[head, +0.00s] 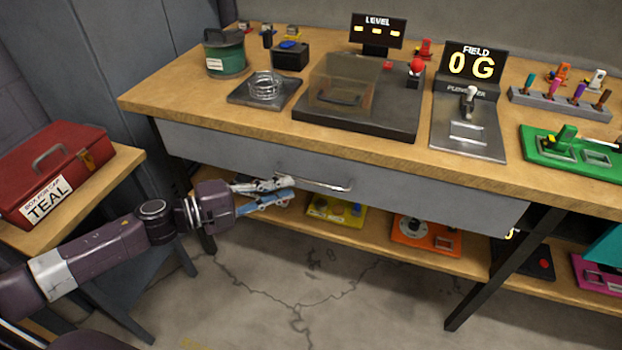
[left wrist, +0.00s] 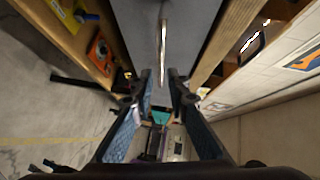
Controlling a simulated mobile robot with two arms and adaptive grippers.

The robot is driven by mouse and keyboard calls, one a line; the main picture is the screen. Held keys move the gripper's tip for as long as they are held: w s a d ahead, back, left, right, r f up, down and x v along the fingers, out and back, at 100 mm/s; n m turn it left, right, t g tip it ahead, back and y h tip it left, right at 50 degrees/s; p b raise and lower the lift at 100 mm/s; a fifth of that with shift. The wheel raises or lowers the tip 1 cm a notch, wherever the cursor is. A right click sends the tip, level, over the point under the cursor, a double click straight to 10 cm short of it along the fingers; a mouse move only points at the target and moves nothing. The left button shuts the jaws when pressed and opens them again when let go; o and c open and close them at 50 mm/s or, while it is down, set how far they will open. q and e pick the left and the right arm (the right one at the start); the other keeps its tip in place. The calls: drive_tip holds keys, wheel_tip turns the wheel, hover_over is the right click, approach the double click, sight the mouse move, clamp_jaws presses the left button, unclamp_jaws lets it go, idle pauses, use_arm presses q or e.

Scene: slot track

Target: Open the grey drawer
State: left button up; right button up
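The grey drawer (head: 420,190) sits under the wooden workbench top and looks shut. Its silver bar handle (head: 325,186) runs along the front. My left gripper (head: 292,190) is at the left end of the handle, its two fingers pointing right along the drawer front. In the left wrist view my left gripper (left wrist: 160,82) is open, with a gap between the fingertips. The handle (left wrist: 163,45) lines up with that gap, against the grey drawer front (left wrist: 190,30). I cannot tell whether the fingers touch it. My right gripper is not in view.
The bench top (head: 170,95) holds devices, including a dark tray with a clear cover (head: 345,80) and a green panel (head: 575,150). A lower shelf (head: 460,262) holds a yellow box (head: 335,212) and an orange box (head: 425,235). A red toolbox (head: 55,165) stands left.

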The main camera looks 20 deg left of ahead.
sight(309, 183)
use_arm(q)
drive_tip(key=shift+m+g+h, duration=0.3)
drive_tip(key=shift+m, duration=0.1)
drive_tip(key=shift+x, duration=3.9)
drive_tip(key=shift+r, duration=0.15)
drive_tip(key=shift+s, duration=0.1)
clamp_jaws()
